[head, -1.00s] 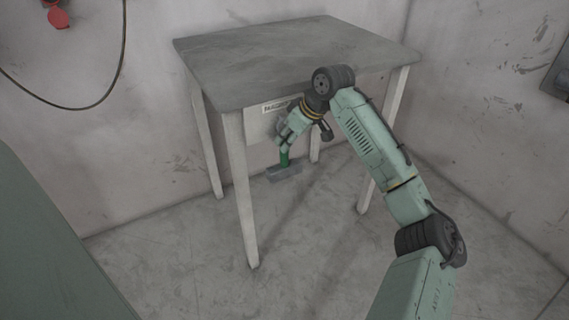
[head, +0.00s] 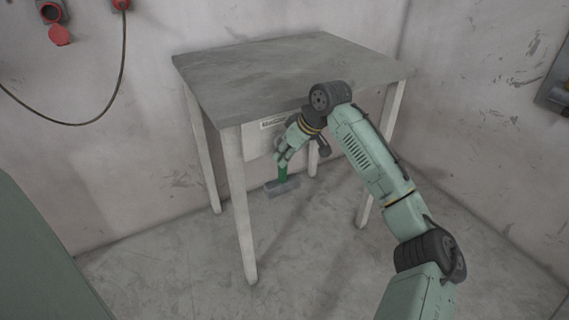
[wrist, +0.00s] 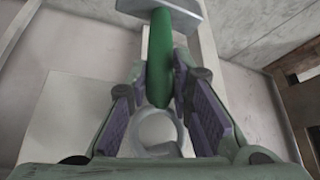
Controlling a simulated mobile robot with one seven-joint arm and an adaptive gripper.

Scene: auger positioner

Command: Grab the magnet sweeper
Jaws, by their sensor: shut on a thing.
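The magnet sweeper has a green handle and a grey block-shaped head (head: 282,186). In the head view it hangs head-down below the front edge of the table, in front of the white label panel. My gripper (head: 284,160) is at the upper end of the handle and shut on it. In the wrist view the green handle (wrist: 172,62) runs between my gripper's purple-padded fingers (wrist: 165,112), with the grey head at the top edge. A pale ring (wrist: 158,128) shows between the fingers; I cannot tell what it belongs to.
The grey-topped table (head: 290,68) stands in the corner on pale legs, and one front leg (head: 240,205) is left of the sweeper. A labelled white panel (head: 260,138) is under the tabletop. A dark cable (head: 122,70) hangs on the left wall. The front floor is clear.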

